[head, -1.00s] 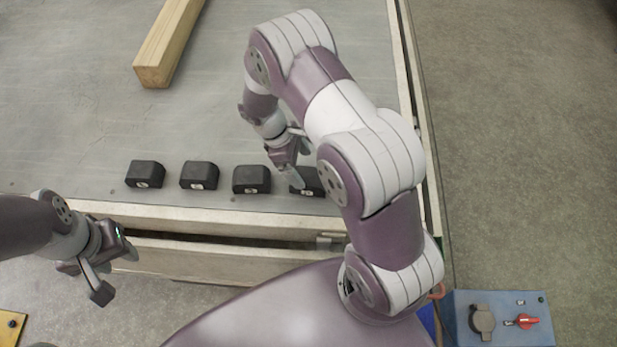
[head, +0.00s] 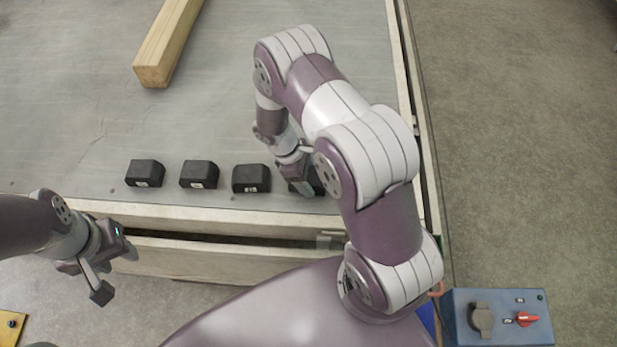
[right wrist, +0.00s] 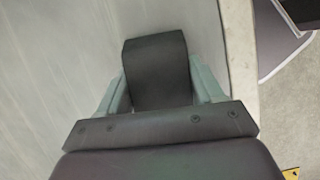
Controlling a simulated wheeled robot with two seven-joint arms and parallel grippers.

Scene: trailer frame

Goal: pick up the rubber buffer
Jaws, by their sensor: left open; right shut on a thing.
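Several black rubber buffers stand in a row along the near edge of the trailer bed. The left one (head: 145,173), the second (head: 198,174) and the third (head: 251,179) are free. The rightmost rubber buffer is mostly hidden behind my right gripper (head: 305,190) in the head view. In the right wrist view this buffer (right wrist: 157,75) sits between the two grey-green fingers, and the right gripper is shut on it. I cannot tell whether it still touches the bed. My left gripper (head: 116,274) is open and empty, in front of the bed's near edge.
A wooden beam (head: 163,50) lies on the metal trailer bed (head: 70,110) at the back left. A blue box (head: 500,335) with a red switch stands at the lower right. A yellow item (head: 10,325) shows at the lower left. The middle of the bed is clear.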

